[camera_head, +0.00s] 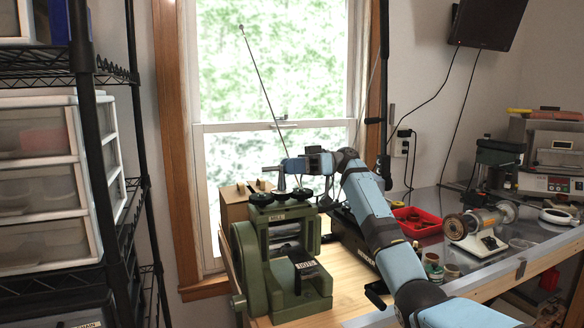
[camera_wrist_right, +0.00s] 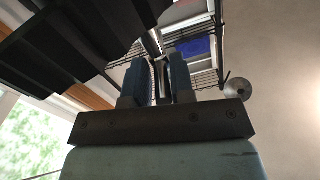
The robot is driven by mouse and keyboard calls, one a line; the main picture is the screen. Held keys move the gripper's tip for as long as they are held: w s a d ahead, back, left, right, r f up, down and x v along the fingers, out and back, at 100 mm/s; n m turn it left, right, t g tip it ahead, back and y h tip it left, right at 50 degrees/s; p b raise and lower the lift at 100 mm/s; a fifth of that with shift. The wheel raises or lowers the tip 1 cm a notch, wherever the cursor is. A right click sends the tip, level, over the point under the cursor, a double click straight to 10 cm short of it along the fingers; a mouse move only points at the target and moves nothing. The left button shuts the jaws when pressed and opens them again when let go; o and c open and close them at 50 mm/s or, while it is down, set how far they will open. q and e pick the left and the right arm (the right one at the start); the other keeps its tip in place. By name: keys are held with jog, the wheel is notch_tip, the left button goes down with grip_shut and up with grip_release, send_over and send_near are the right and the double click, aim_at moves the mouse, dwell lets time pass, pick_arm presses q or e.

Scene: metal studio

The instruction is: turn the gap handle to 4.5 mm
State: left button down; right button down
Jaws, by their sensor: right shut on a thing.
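The green rolling mill (camera_head: 315,285) stands on the wooden bench top. Its gap handle (camera_head: 281,181), a grey metal post with a short crossbar, rises above the mill's top between two black knobs (camera_head: 262,198). My right gripper (camera_head: 284,167) reaches in from the right at handle height and is shut on the gap handle. In the right wrist view its two dark fingers (camera_wrist_right: 158,80) are close together, with a thin metal part between them. The gap reading is too small to make out. My left gripper is in neither view.
A wooden box (camera_head: 236,208) stands behind the mill, near the window. A red tray (camera_head: 414,222) and a bench grinder (camera_head: 475,228) stand farther right on the metal-topped bench. Wire shelving (camera_head: 115,75) with white drawers (camera_head: 50,185) stands at left.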

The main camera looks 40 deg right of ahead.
jog(key=shift+a+f, duration=0.3)
jog(key=shift+f, duration=0.2)
jog(key=c, duration=1)
grip_release()
jog(key=shift+r, duration=0.35)
jog(key=v, duration=1.3)
jog(key=shift+d, duration=0.35)
